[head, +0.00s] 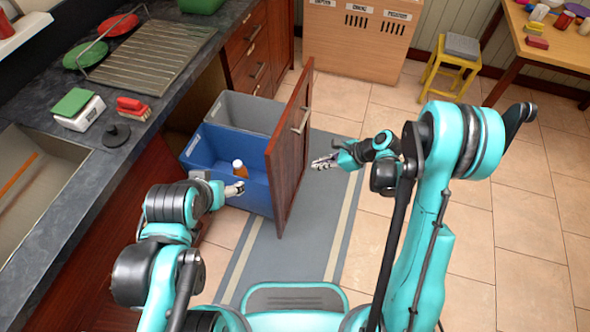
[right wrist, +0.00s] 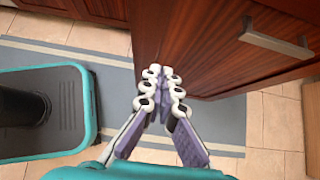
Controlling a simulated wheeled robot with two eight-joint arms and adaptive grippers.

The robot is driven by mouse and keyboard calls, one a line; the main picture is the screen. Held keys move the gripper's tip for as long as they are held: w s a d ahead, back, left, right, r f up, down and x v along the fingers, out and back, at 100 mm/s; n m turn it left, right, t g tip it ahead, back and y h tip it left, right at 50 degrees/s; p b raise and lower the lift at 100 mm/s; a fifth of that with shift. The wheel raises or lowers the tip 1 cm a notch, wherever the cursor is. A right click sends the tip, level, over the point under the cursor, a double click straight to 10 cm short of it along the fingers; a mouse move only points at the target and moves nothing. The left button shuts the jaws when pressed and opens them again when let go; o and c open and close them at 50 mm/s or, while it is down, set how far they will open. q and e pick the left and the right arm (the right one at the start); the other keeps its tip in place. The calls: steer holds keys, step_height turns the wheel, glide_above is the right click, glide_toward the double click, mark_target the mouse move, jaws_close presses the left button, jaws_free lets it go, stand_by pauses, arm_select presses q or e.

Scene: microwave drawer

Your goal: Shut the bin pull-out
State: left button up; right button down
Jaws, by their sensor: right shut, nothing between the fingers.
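The bin pull-out stands open from under the counter, its wooden front panel (head: 290,150) upright with a metal handle (head: 302,121) on its outer face. Behind the panel are a blue bin (head: 225,180) holding an orange bottle (head: 239,169) with a white cap, and a grey bin (head: 240,113). My right gripper (head: 314,164) is shut and empty, just right of the panel's outer face. In the right wrist view its fingertips (right wrist: 163,72) point toward the panel (right wrist: 200,45), with the handle (right wrist: 277,43) to the right; contact is unclear. My left gripper (head: 240,188) is over the blue bin's near side; its jaws are too small to read.
The dark counter (head: 135,130) runs along the left, with a dish rack (head: 155,55) and sink. A grey striped mat (head: 295,260) lies under the panel. A yellow stool (head: 455,65) and wooden table stand at the back right. Tiled floor to the right is free.

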mark_target(280, 169)
steer(key=b+x, duration=0.1)
steer(key=x, duration=0.3)
steer(key=a+r+b+x, duration=0.1)
steer(key=b+x, duration=0.1)
steer(key=x, duration=0.2)
steer(key=b+x, duration=0.2)
steer(key=x, duration=0.2)
steer(key=shift+w+a+r, duration=0.2)
steer(key=shift+w+a, duration=0.05)
steer(key=shift+a, duration=0.05)
arm_select(q)
steer(key=shift+f, duration=2.6)
arm_select(e)
steer(key=shift+w+a+r, duration=0.1)
steer(key=shift+w+a, duration=0.05)
steer(key=shift+a, duration=0.25)
